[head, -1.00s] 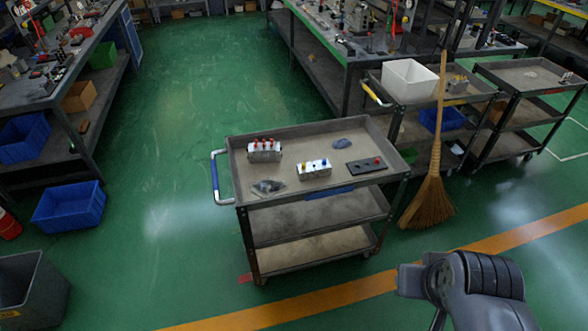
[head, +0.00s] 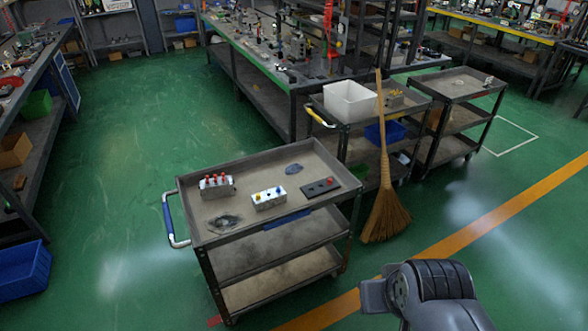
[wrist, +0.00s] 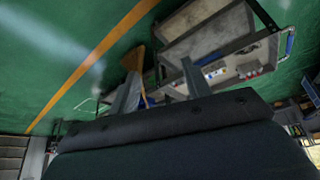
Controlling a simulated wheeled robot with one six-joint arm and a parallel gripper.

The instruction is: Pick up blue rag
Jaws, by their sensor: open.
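A darker, crumpled grey cloth (head: 223,224) lies at the tray's front left. My gripper (wrist: 160,68) shows in the wrist view with its two fingers apart and nothing between them. The cart is beyond the fingers there, tilted in the picture. I cannot make out the blue rag in the wrist view. The head view shows only part of my arm at the bottom right, well away from the tray.
A broom (head: 385,205) stands at the cart's right. A second cart with a white bin (head: 350,102) is behind. Green floor is open at the front right.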

